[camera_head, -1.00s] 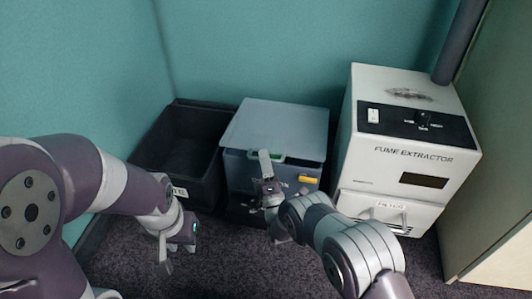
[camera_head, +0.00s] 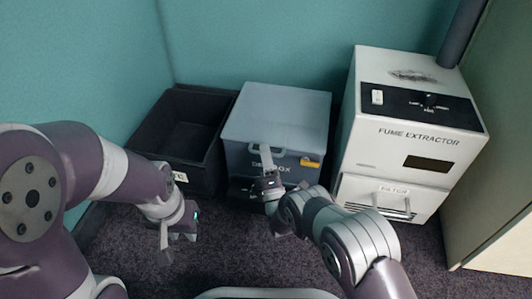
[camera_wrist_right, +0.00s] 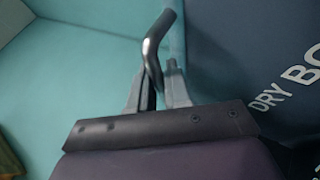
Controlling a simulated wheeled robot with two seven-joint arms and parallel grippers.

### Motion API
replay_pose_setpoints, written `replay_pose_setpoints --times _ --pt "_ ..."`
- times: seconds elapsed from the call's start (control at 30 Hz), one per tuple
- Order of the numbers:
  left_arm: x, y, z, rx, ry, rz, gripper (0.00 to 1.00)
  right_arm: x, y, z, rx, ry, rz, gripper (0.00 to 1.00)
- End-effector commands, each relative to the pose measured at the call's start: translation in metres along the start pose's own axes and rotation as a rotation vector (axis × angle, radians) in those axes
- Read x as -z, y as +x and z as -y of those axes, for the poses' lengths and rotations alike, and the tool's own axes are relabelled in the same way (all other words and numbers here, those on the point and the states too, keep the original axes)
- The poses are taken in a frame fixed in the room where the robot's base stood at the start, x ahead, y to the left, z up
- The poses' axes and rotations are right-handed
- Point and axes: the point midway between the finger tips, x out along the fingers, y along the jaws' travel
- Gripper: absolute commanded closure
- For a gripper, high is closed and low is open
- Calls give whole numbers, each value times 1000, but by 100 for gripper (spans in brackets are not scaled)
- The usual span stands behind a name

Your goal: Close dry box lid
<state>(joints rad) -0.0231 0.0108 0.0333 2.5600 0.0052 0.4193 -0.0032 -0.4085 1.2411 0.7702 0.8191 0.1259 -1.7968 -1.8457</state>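The dry box is a blue-grey box (camera_head: 240,170) in the middle of the head view, with a flat grey lid (camera_head: 277,108) that looks down or nearly down; any small gap at its front edge is hard to judge. My right gripper (camera_head: 266,158) is at the lid's front edge. In the right wrist view a dark bent bar, apparently the lid's handle (camera_wrist_right: 153,50), runs between the fingers of my right gripper (camera_wrist_right: 156,85), which look shut on it. My left gripper (camera_head: 177,242) hangs empty over the carpet to the left, its fingers seemingly apart.
A black open bin (camera_head: 188,120) stands close left of the dry box. A white fume extractor (camera_head: 400,155) with a filter drawer stands close on the right. A teal wall is behind. Dark carpet (camera_head: 225,255) lies free in front.

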Motion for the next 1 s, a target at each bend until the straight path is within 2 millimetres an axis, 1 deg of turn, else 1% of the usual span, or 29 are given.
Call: replay_pose_setpoints --times 0.03,0.17,0.27,0.6,0.7,0.83,1.0 --pt "0 0 0 0 0 0 70 0 -5 6 23 -2 -3 77" --pt "1 -6 0 0 0 0 70 0 -13 5 26 -3 -4 77" --pt "2 -17 0 0 0 0 70 -1 -28 2 24 -3 -4 77" --pt "6 -51 0 0 0 0 70 -1 -104 -4 6 -1 -2 77" --pt "7 -56 0 0 0 0 70 -1 -117 -3 2 -1 -1 77" --pt "7 -58 0 0 0 0 70 0 -126 -2 -1 -1 -1 77" --pt "7 -57 0 0 0 0 70 0 -127 -1 -3 -1 0 77"
